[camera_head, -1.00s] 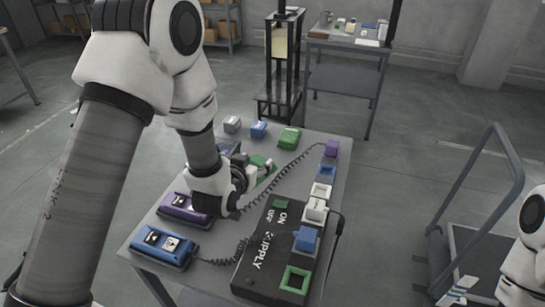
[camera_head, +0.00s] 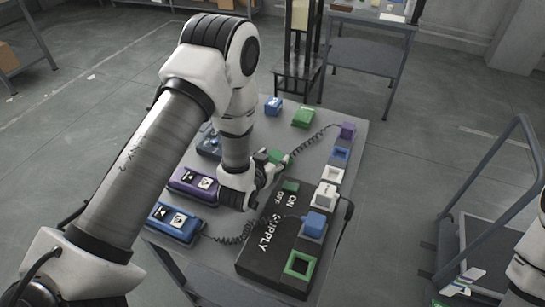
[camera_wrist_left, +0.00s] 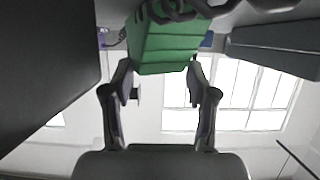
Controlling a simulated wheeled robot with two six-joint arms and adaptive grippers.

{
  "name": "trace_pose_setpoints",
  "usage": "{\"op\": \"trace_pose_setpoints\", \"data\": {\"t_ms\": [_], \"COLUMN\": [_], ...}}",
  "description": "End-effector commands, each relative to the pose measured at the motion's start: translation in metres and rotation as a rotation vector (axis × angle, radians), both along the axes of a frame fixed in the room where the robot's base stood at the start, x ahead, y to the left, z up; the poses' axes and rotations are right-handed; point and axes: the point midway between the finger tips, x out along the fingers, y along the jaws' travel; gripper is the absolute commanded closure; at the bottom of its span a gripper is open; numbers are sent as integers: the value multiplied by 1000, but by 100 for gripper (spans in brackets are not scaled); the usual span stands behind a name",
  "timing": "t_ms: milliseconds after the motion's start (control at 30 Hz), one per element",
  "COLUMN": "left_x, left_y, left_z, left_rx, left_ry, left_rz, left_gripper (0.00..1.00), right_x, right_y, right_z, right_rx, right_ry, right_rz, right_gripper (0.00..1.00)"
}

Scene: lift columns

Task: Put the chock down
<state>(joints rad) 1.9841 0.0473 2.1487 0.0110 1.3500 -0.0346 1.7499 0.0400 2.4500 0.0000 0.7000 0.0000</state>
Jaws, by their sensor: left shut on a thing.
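A green block (camera_wrist_left: 165,45) with ridged faces sits between the fingertips of my left gripper (camera_wrist_left: 160,80) in the left wrist view. I take it for the chock. In the head view, my left gripper (camera_head: 267,173) is over the table, beside the black supply box, with green (camera_head: 275,156) showing just past it. The gripper is shut on this block. My arm hides part of the block, and I cannot tell whether its underside touches the table. My right gripper is out of the picture; only part of that arm shows at the right edge.
The grey table (camera_head: 215,268) holds a black supply box (camera_head: 262,245) with coloured sockets and coiled cables. A purple unit (camera_head: 195,185) and a blue unit (camera_head: 175,222) lie at the left. A green unit (camera_head: 303,117) stands at the back. A trolley (camera_head: 480,225) is at the right.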

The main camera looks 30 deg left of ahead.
Motion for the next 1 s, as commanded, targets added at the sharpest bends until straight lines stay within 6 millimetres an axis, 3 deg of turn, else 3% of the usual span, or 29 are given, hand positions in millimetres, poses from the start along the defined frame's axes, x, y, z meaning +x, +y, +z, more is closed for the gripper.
{"op": "trace_pose_setpoints", "data": {"t_ms": [67, 100, 167, 567, 733, 967, 1000], "left_x": [0, 0, 0, -1, -29, -89, -93], "left_y": [0, 0, 0, 0, -1, -4, -4], "left_z": [-3, -4, -2, 2, 10, 33, 47], "left_rx": [0, 0, 0, 0, 0, 0, 0], "left_ry": [-1, 0, 0, 1, 3, 4, 7], "left_rz": [0, 0, 0, 0, 0, 0, 1], "left_gripper": [90, 38, 17, 16, 16, 16, 16], "right_x": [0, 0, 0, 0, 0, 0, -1], "right_y": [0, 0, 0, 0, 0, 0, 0], "right_z": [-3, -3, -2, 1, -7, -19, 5], "right_rx": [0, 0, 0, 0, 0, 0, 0], "right_ry": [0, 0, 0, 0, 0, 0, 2], "right_rz": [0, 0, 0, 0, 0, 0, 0], "right_gripper": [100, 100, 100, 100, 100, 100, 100]}}
